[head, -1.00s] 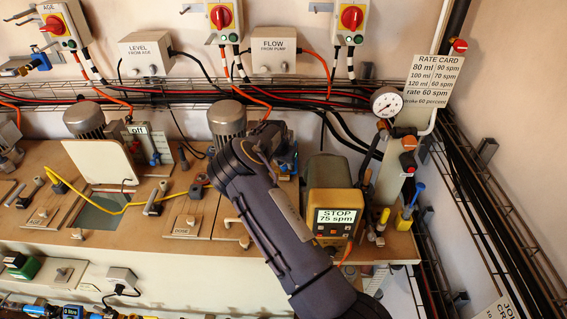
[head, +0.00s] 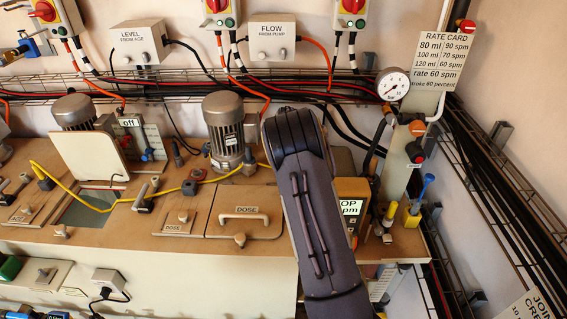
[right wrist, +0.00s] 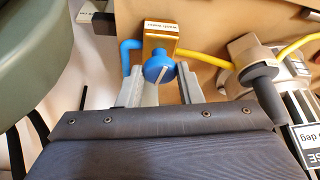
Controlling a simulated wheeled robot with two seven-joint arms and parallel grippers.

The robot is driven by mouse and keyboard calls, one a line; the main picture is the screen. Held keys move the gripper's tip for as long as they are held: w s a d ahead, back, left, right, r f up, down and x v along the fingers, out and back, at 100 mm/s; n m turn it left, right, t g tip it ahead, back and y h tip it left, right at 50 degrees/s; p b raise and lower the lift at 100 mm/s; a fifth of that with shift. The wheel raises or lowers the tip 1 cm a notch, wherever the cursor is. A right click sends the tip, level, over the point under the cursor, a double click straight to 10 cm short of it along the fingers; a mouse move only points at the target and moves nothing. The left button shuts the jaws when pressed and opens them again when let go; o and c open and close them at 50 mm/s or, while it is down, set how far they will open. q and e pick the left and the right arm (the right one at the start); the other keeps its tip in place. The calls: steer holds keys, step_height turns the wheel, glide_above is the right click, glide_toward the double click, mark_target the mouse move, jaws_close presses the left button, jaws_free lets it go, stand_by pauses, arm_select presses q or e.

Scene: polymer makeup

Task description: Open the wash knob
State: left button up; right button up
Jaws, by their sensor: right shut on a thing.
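The wash knob (right wrist: 158,70) is a round blue knob with a pale pointer line, on a small brass-coloured valve block (right wrist: 161,38) with a label on top. My right gripper (right wrist: 164,84) has its two grey fingers on either side of the knob and is shut on it. In the head view my right arm (head: 310,200) comes in from the bottom and hides the knob and the gripper. My left gripper is not in view.
A blue pipe (right wrist: 128,58) bends beside the valve, and a yellow hose (right wrist: 205,60) runs right to a grey fitting.

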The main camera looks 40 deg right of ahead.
steer(key=shift+n+b, duration=0.3)
steer(key=shift+n, duration=0.1)
steer(key=o, duration=0.9)
steer(key=shift+o, duration=0.2)
steer(key=b+v, duration=0.1)
steer(key=v, duration=0.7)
steer(key=shift+d, duration=0.2)
